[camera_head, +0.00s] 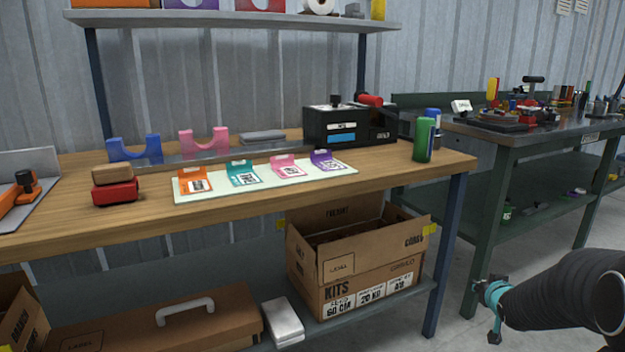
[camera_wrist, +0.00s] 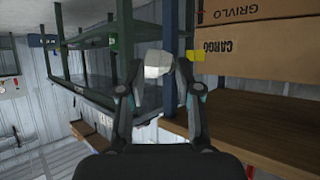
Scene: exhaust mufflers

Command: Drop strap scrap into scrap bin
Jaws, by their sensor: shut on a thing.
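My gripper (camera_head: 491,312) is at the lower right of the head view, to the right of the wooden bench and in front of the green bench leg. In the wrist view my gripper (camera_wrist: 159,80) has its two fingers closed about a small whitish, faceted piece (camera_wrist: 158,64), which I take to be the strap scrap. Its exact shape is unclear, and in the head view I cannot make it out. No scrap bin can be identified in either view.
The wooden bench (camera_head: 405,170) carries coloured brackets, tags and a black box (camera_head: 345,124). Below it stands an open cardboard box (camera_head: 362,270) on the lower shelf. A green bench (camera_head: 500,132) stands behind my arm. The floor between the benches looks clear.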

